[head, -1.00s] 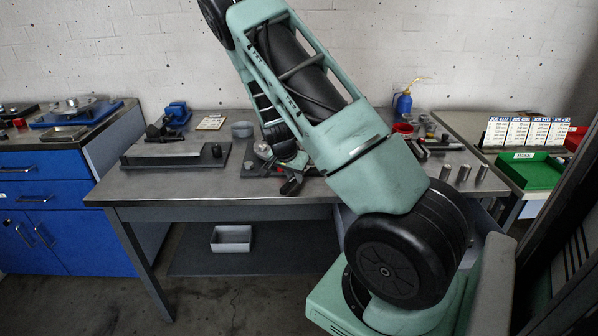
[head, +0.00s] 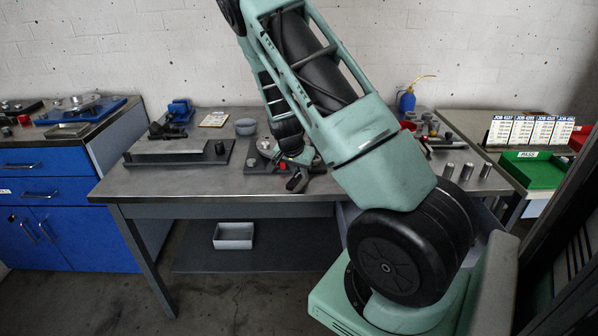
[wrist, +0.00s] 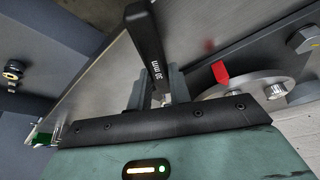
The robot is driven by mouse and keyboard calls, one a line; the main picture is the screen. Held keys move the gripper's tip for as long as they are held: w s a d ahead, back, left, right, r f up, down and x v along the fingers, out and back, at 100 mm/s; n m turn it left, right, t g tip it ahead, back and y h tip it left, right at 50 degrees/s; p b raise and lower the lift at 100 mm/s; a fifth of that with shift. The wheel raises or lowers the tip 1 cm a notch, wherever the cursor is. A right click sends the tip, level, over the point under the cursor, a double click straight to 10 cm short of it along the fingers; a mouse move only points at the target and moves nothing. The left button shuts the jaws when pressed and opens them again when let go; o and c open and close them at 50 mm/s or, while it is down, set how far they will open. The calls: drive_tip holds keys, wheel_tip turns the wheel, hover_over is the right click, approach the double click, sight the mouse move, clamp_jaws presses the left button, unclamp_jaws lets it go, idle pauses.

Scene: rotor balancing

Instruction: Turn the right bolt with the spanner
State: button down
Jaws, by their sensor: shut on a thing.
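My gripper (wrist: 158,92) is shut on the spanner (wrist: 147,42), a dark bar marked "30 mm" that rises between the fingers in the wrist view. A hex bolt head (wrist: 302,41) shows at the far right, and a shiny metal bolt or stud (wrist: 276,91) stands on the disc's right side. The spanner's working end is hidden, so I cannot tell whether it touches a bolt. In the head view my gripper (head: 297,178) is low over the bench.
The steel workbench (head: 165,185) carries a dark plate fixture (head: 180,152), a blue vice (head: 180,110) and a grey bowl (head: 245,126) to the left. Metal cylinders (head: 466,171), a blue oil can (head: 407,100) and a green tray (head: 532,170) are to the right.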

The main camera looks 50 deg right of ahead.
drive_tip(key=shift+r+p, duration=2.05)
drive_tip(key=shift+r, duration=0.55)
drive_tip(key=shift+f, duration=0.1)
